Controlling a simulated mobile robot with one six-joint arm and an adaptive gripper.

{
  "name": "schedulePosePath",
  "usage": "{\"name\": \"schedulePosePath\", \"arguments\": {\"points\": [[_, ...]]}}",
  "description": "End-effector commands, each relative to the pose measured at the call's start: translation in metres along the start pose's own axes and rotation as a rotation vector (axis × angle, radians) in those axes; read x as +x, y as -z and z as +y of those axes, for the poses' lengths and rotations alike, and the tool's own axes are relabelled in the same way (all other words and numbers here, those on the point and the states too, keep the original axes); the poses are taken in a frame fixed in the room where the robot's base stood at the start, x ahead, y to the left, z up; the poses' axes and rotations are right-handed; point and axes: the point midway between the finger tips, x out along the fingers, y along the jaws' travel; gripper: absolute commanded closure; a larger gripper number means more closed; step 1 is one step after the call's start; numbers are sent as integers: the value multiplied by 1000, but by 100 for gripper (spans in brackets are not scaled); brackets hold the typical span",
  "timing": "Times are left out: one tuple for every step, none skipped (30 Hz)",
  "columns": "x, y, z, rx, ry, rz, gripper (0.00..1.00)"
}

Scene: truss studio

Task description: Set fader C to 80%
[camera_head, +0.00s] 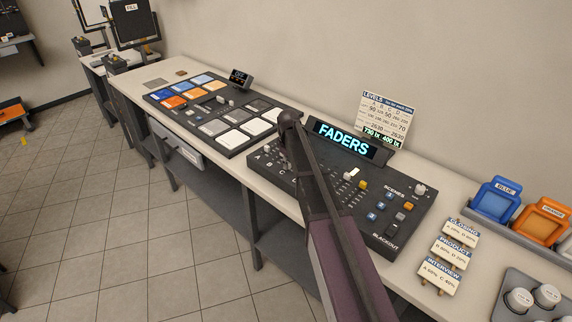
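The fader desk (421,212) is a dark control panel on the bench, with a lit screen reading FADERS (328,132) at its back. Small letters mark a row along its left front edge; C and its fader are too small, and partly covered by my arm, to read their setting. My arm rises from the bottom and crosses the left part of the desk. A white LEVELS card (385,112) with columns A to D stands behind the desk.
A pad panel (231,140) with orange, blue and white pads lies left of the desk. Scene cards (455,248) labelled CLOSING, PRODUCT and INTERVIEW lie to the right. A blue frame (495,201), an orange frame (540,221) and white round pots (519,299) are at far right.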

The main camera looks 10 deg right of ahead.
Motion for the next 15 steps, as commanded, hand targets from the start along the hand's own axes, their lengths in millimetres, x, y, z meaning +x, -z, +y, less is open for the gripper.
{"name": "schedulePosePath", "arguments": {"points": [[0,0,-1,0,2,0,100],[0,0,-1,0,2,-1,100],[0,0,-1,0,2,-1,100],[0,0,-1,0,3,-1,100],[0,0,0,0,3,-1,100],[0,0,2,0,3,-1,100],[0,0,5,1,3,-1,100],[0,0,8,1,3,-1,100],[0,1,14,2,2,-1,100],[0,1,19,3,2,-1,100],[0,1,25,3,2,-1,100],[0,1,33,3,2,-1,100],[0,2,39,3,2,-1,100],[0,2,45,3,2,-1,100],[0,2,53,3,2,-1,100]]}}
